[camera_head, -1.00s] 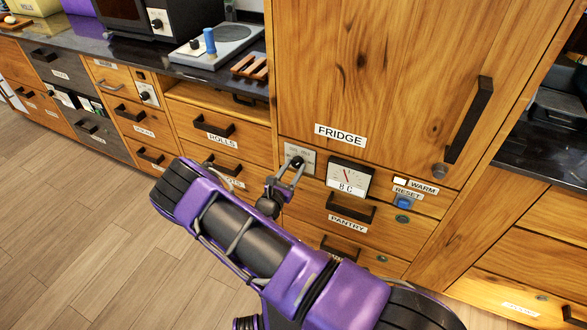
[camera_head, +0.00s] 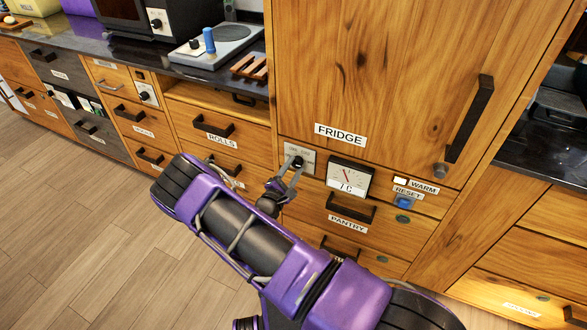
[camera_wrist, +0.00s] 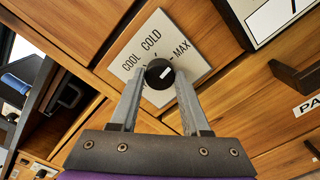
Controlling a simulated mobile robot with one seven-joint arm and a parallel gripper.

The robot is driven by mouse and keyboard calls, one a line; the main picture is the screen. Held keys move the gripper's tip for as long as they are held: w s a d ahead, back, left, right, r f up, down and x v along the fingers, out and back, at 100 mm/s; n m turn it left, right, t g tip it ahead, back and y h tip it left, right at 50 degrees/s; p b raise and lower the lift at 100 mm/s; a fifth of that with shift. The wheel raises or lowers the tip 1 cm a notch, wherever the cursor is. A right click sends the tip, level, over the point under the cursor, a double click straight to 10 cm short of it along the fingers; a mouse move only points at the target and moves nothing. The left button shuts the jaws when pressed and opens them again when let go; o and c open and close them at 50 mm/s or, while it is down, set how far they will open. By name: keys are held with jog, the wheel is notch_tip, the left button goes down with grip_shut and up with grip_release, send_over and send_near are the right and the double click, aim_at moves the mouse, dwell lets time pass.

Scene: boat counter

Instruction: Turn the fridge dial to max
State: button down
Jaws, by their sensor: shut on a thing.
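The fridge dial is a round black knob (camera_wrist: 159,74) with a white mark, on a pale plate (camera_wrist: 152,30) lettered COOL, COLD and MAX. The plate also shows in the head view (camera_head: 307,153), below the FRIDGE label (camera_head: 340,134). My gripper (camera_head: 296,164) reaches the dial from the lower left. In the wrist view my gripper (camera_wrist: 159,82) is shut on the dial, one finger on each side. The dial's white mark points to the right and slightly up, toward the MAX side. The gauge (camera_head: 349,177) right of the dial reads 7 C.
A WARM light (camera_head: 400,181) and a blue RESET button (camera_head: 403,202) sit right of the gauge. The PANTRY drawer handle (camera_head: 351,207) sticks out below it. The fridge door handle (camera_head: 469,119) is at upper right. The floor at left is clear.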

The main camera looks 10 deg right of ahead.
jog(key=shift+m, duration=0.5)
jog(key=shift+c, duration=1.9)
grip_release()
jog(key=v, duration=1.7)
jog(key=shift+s+a, duration=0.15)
jog(key=shift+a, duration=0.05)
